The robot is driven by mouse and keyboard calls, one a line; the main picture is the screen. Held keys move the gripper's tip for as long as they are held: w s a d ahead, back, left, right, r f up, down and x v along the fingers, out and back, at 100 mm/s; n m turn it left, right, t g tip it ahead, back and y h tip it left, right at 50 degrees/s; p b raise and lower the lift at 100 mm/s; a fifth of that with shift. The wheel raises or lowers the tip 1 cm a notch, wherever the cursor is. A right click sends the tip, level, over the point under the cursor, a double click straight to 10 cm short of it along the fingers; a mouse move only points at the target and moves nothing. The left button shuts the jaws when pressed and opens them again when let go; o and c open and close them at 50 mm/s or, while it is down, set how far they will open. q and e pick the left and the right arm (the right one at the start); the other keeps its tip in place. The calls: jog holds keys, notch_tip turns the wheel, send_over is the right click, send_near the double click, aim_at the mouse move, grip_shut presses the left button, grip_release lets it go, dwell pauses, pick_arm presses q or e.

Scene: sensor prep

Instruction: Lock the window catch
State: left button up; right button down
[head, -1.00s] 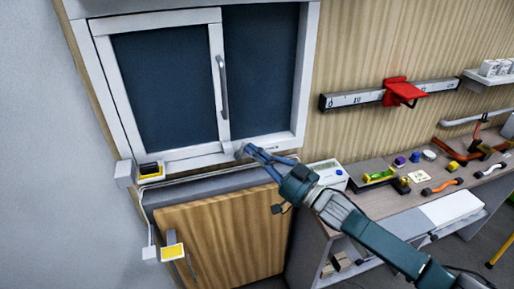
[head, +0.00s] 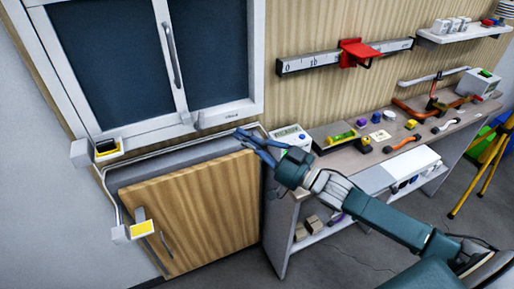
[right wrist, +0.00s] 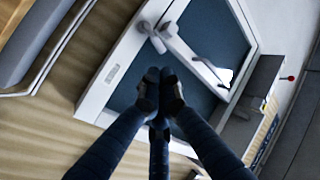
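The window (head: 140,50) has a white frame and dark panes; its sash looks closed. A grey-white catch (head: 187,118) sits at the bottom of the sash upright, below a long grey handle (head: 171,54). In the right wrist view the catch (right wrist: 146,27) is beyond the fingertips, apart from them; its exact lever position is hard to tell. My right gripper (head: 240,133) is to the right of the catch, in front of the lower frame. In the right wrist view its blue fingers (right wrist: 160,90) have their dark tips together, with nothing seen between them. My left gripper is not in view.
A wooden cabinet door (head: 195,205) and a grey ledge (head: 165,168) are below the window. A workbench (head: 345,152) with small parts stands right. A red bracket (head: 358,52) is on the wall rail.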

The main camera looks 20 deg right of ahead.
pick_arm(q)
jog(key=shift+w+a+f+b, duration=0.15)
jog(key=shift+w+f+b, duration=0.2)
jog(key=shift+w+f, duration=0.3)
pick_arm(e)
jog(key=shift+v, duration=1.8)
